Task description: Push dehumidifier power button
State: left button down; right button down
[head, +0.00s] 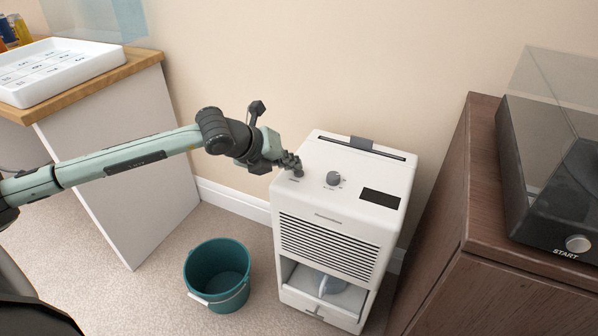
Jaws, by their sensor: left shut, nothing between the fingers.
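The white dehumidifier (327,232) stands upright on the floor against the wall. The power button is not clearly visible; the fingertips cover a small spot there. I cannot tell whether they touch the surface. My right gripper is not in view.
A teal bucket (218,275) stands on the carpet left of the dehumidifier. A brown wooden cabinet (455,220) is close on the right, bearing a black device (560,170) marked START. A wooden-topped counter (140,62) with a white tray (58,80) is at the left.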

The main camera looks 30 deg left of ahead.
pick_arm(q)
jog(key=shift+r, duration=0.1)
jog(key=shift+r+p, duration=1)
jog(key=shift+r, duration=1.95)
jog(key=c, duration=2.3)
grip_release()
